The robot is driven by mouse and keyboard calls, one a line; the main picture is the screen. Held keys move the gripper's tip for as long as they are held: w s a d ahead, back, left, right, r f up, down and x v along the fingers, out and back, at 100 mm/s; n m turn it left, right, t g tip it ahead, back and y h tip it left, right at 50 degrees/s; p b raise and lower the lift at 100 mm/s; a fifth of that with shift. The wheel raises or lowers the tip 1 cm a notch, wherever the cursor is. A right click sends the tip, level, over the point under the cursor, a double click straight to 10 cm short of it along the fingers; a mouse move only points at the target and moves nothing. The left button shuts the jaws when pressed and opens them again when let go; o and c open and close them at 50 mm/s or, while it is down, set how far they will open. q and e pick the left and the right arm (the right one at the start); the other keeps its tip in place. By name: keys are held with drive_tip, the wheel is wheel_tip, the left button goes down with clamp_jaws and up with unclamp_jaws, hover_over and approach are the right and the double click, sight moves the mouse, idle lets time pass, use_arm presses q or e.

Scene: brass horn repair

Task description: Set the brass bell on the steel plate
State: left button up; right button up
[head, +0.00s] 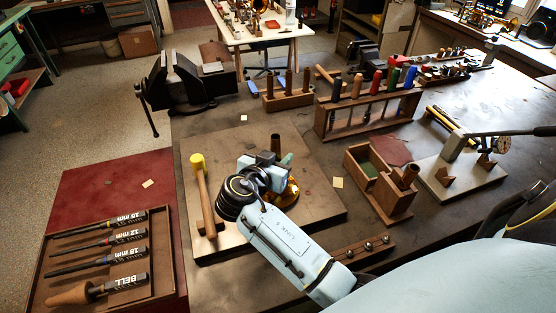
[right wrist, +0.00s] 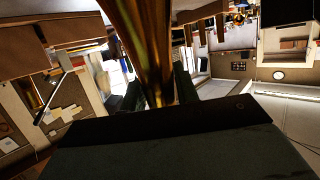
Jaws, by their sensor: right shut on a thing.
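The brass bell (head: 290,193) shows in the head view, mostly hidden behind my right gripper (head: 280,172); its amber flare shows low, below the fingers. In the right wrist view its tapered brass tube (right wrist: 150,45) passes between the fingers. My right gripper is shut on the bell. The steel plate (head: 240,150) is the wide, brown-tinted square sheet under the bell, on the bench. I cannot tell whether the bell's rim touches the plate or hangs just above it. My left gripper is not in view.
A yellow-tipped mallet (head: 203,195) lies along the plate's left side. A wooden tray (head: 165,270) of labelled mandrels is at lower left. A black vise (head: 190,82) stands behind. A tool rack (head: 365,112) and an open wooden box (head: 375,190) stand to the right.

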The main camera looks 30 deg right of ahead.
drive_tip(key=shift+f, duration=0.55)
drive_tip(key=o, duration=1.1)
drive_tip(key=shift+f, duration=0.1)
drive_tip(key=shift+r, duration=0.2)
drive_tip(key=shift+b+v, duration=0.8)
drive_tip(key=shift+v, duration=5.2)
